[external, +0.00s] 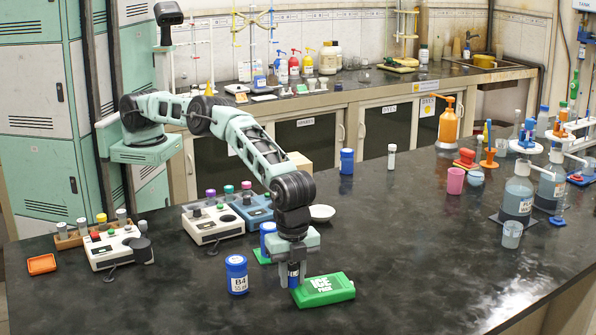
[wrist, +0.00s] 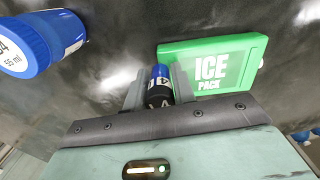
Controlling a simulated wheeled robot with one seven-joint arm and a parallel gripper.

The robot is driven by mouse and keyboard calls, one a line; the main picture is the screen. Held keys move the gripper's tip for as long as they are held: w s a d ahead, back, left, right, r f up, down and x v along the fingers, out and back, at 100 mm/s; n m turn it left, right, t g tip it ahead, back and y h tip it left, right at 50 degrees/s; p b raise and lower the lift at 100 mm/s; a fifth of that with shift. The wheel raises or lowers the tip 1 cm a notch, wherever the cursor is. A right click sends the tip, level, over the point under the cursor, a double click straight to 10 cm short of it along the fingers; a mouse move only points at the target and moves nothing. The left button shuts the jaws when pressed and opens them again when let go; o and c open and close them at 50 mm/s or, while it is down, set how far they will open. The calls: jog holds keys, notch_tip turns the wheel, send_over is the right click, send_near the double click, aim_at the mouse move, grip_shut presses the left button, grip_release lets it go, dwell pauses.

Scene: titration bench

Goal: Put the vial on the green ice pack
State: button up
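The vial (external: 294,274), small with a blue and black body and a white label, is upright between the fingers of my gripper (external: 294,270). In the wrist view the vial (wrist: 159,88) fills the space between the fingertips (wrist: 159,92), which look closed on it. The green ice pack (external: 325,290) lies flat on the dark bench just right of the gripper. In the wrist view the ice pack (wrist: 212,68) is right of the vial, beside the right finger. The vial's base is partly hidden, and I cannot tell whether it touches the bench.
A blue-capped B4 bottle (external: 237,275) stands close left of my gripper. Another blue bottle (external: 268,238) and a white bowl (external: 321,213) are behind it. Test instruments (external: 212,222) stand to the left. The bench right of the ice pack is clear.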

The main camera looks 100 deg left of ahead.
jog(key=o, duration=0.3)
